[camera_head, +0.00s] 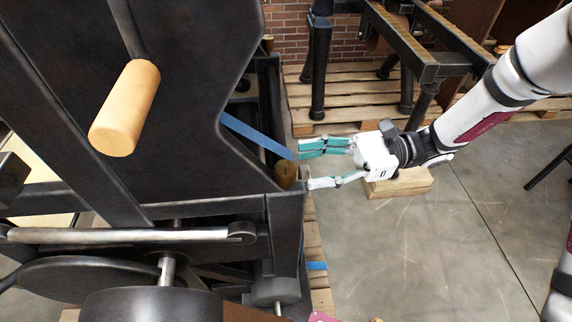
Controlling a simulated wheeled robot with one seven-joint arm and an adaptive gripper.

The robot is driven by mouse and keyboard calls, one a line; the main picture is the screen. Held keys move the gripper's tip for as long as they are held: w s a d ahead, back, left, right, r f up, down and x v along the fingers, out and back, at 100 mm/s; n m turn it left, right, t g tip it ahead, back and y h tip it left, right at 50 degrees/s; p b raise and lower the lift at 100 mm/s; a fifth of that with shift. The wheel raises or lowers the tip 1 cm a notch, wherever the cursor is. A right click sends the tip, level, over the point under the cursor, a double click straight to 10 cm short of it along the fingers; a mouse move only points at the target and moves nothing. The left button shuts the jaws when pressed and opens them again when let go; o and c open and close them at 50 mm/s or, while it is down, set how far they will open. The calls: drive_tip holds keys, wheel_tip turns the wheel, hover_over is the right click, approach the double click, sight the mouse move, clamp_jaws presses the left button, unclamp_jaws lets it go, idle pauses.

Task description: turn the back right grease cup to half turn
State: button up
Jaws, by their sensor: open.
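A brass-coloured grease cup (285,175) sits on the near right corner of the black press frame (285,232). Another small brass-coloured piece (267,43) shows farther back at the frame's far end, partly hidden by the dark press body. I cannot tell from this view how either is turned. My gripper (304,167) reaches in from the right with its fingers pointing left. The fingers are open, one pair above and one below, with a gap between them. The fingertips are just right of the nearer cup; I cannot tell whether they touch it.
The press body (195,60) with a wooden handle (124,108) fills the left. A blue strap (255,136) slants close to the nearer cup. A wooden block (400,183) lies below my gripper. Another press on a pallet (350,95) stands behind.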

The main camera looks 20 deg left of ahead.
sight(285, 167)
drive_tip(key=x, duration=0.6)
drive_tip(key=shift+d+p, duration=0.1)
drive_tip(key=shift+p, duration=0.2)
drive_tip(key=shift+c, duration=0.3)
drive_tip(key=c, duration=1.1)
